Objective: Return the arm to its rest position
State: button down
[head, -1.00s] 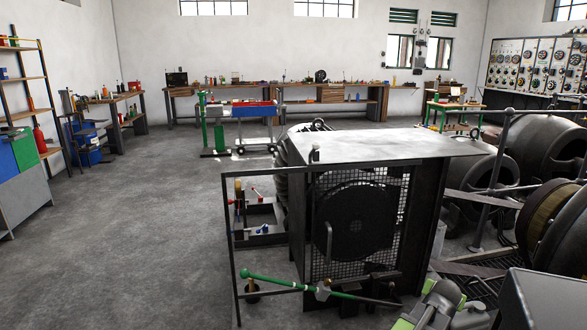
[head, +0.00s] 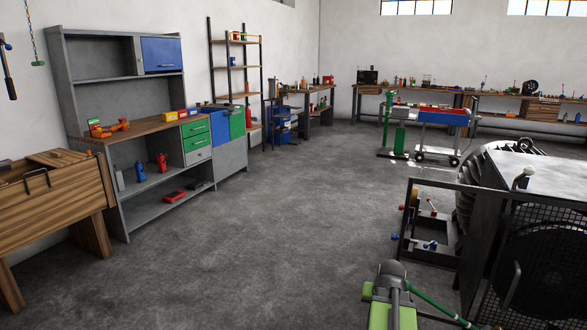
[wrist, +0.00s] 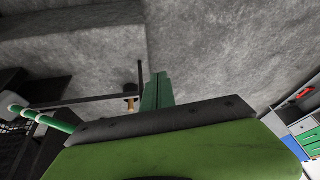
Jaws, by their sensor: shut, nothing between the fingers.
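My arm (head: 390,300), green and grey, shows at the bottom right of the head view, in front of the dark machine frame. My gripper (wrist: 157,92) shows in the wrist view as narrow green fingers close together beyond the dark plate, with nothing between them. Bare grey floor lies behind the fingers. The fingertips cannot be made out in the head view. A green lever (head: 440,308) of the machine runs beside my arm in the head view. It also shows at the left of the wrist view (wrist: 42,119), apart from the fingers.
The caged machine (head: 540,245) and its dark frame stand close at the right. A wooden bench (head: 50,185) and a grey cabinet (head: 78,100) stand at the left. A wheeled cart (head: 440,135) stands farther back. The middle floor (head: 290,220) is clear.

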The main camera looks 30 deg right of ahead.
jog(key=w+a+n+y, duration=0.1)
jog(key=w+a, duration=0.2)
jog(key=a, duration=0.4)
jog(key=w+a+f+n+g, duration=0.15)
jog(key=w+a, duration=0.25)
jog(key=a, duration=0.4)
jog(key=w+a+n+y, duration=0.1)
jog(key=w+a+n, duration=0.15)
jog(key=a, duration=0.45)
jog(key=a+n+g, duration=0.2)
jog(key=a+n, duration=0.2)
jog(key=a, duration=1.9)
notch_tip(320, 180, up, 25)
jog(key=a+p, duration=0.1)
jog(key=p, duration=2.4)
jog(key=shift+y, duration=0.3)
